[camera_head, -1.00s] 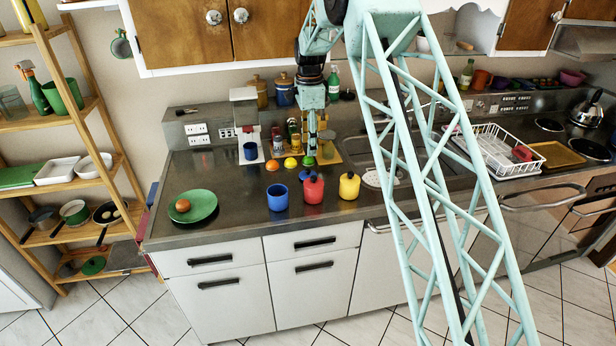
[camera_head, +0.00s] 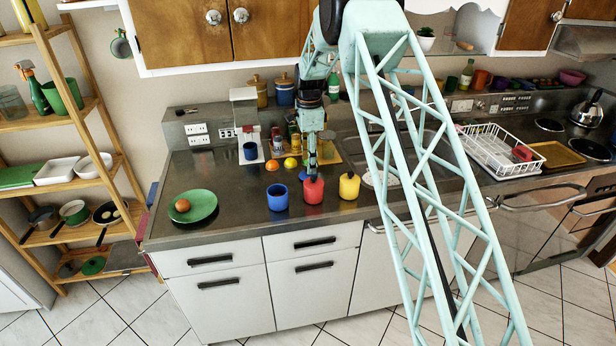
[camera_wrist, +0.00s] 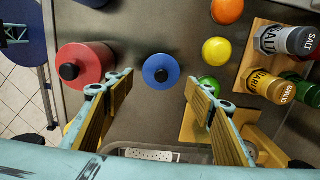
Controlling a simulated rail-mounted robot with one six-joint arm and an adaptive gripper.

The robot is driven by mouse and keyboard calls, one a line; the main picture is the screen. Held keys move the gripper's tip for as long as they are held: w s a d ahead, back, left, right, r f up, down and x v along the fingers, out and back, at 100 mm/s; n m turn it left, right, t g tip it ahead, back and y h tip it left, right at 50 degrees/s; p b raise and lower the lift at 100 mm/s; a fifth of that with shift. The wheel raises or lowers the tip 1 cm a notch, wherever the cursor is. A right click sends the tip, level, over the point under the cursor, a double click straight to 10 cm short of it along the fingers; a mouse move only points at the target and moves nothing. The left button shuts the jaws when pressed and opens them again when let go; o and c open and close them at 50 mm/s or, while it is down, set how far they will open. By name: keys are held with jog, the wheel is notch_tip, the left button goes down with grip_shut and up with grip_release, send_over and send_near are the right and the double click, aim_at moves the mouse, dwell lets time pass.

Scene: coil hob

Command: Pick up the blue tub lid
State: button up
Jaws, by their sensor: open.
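The blue tub lid (camera_wrist: 152,63) is a small blue disc with a black knob, lying on the dark counter. In the wrist view it sits between the tips of my open gripper (camera_wrist: 158,82), with clear gaps to both fingers. In the head view my gripper (camera_head: 312,168) points down just behind the red tub (camera_head: 314,192), and the lid is mostly hidden there. The blue tub (camera_head: 277,199) stands without a lid, left of the red one. My gripper holds nothing.
The red tub (camera_wrist: 86,66) stands close by the left finger. A yellow tub (camera_head: 349,187) stands right of the red one. Orange (camera_wrist: 227,10), yellow (camera_wrist: 216,50) and green fruits lie to the right, near a wooden spice rack (camera_wrist: 262,62). A green plate (camera_head: 196,208) is at the left.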

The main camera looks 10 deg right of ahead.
jog(key=shift+w+f, duration=0.1)
jog(key=shift+f, duration=2.5)
jog(key=c, duration=0.6)
